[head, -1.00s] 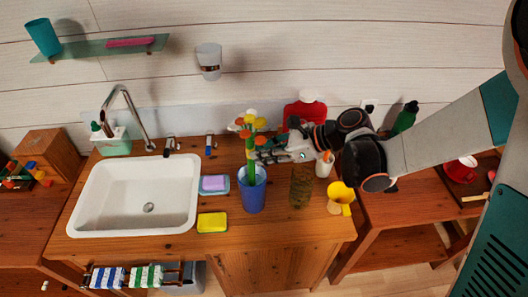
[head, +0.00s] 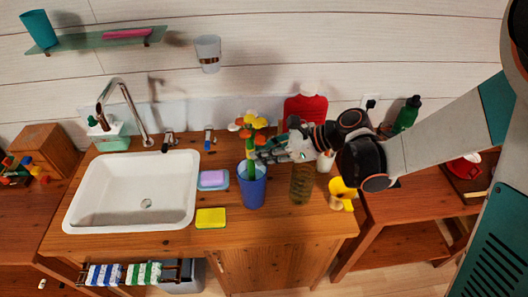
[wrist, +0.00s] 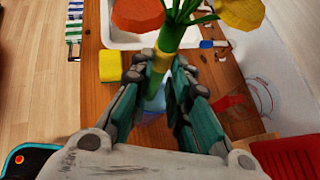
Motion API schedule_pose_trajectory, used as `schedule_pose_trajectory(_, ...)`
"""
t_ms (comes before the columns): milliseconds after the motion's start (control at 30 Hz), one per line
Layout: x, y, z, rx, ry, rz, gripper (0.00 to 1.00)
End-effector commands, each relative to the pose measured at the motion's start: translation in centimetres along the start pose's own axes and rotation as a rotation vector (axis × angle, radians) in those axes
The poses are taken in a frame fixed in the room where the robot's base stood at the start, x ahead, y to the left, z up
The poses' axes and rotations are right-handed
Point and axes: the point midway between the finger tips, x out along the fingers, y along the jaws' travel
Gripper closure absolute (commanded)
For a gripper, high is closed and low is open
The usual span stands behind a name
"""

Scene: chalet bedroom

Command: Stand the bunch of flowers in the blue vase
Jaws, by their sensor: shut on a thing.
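The bunch of flowers (head: 250,132) has orange, yellow and white heads on green stems. My gripper (head: 262,155) is shut on its stems above the blue vase (head: 253,188), which stands on the wooden counter right of the sink. In the head view the stems run down to the vase mouth; whether their ends are inside is hard to tell. In the wrist view, the flowers (wrist: 165,52) are between the fingers of my gripper (wrist: 160,88), and the blue vase (wrist: 176,92) is mostly hidden below them.
A soap dish (head: 213,180) and yellow sponge (head: 211,218) lie left, beside the white sink (head: 120,190).

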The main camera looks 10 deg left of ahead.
Motion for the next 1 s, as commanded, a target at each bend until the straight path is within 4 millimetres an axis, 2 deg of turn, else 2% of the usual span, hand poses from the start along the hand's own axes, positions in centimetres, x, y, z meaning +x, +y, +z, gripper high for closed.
schedule_pose_trajectory(367,0.18,0.00,-0.29,0.000,0.000,0.000,1.00)
schedule_pose_trajectory(400,0.18,0.00,-0.29,0.000,0.000,0.000,0.79)
schedule_pose_trajectory(500,0.18,0.00,-0.29,0.000,0.000,0.000,0.60)
schedule_pose_trajectory(733,0.18,0.00,-0.30,0.000,0.000,0.000,0.60)
schedule_pose_trajectory(800,0.18,0.00,-0.30,0.000,0.000,0.000,0.47)
schedule_pose_trajectory(1000,0.19,0.00,-0.30,0.000,0.000,0.000,0.18)
